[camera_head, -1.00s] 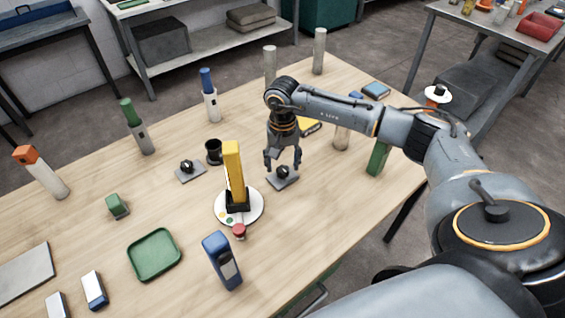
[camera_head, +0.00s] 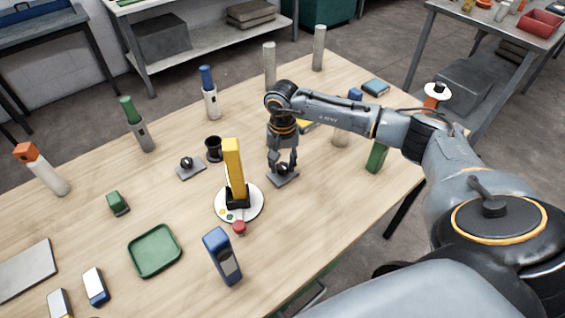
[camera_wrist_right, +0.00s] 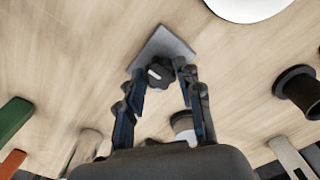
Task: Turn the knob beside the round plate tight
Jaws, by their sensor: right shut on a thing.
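A dark knob (camera_head: 282,169) stands on a small square grey base (camera_head: 289,180) on the wooden table, just right of the round white plate (camera_head: 256,207). My right gripper (camera_head: 282,164) points down over it and is shut on the knob. In the right wrist view the fingertips (camera_wrist_right: 162,72) sit on both sides of the dark knob (camera_wrist_right: 158,73), which bears a pale mark. A second dark knob (camera_head: 187,161) on a similar grey base lies left of the plate, away from the gripper. My left gripper is not in view.
A yellow upright block (camera_head: 233,160) in a black holder and a red knob (camera_head: 239,227) stand at the plate. Table right of the bottle is clear.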

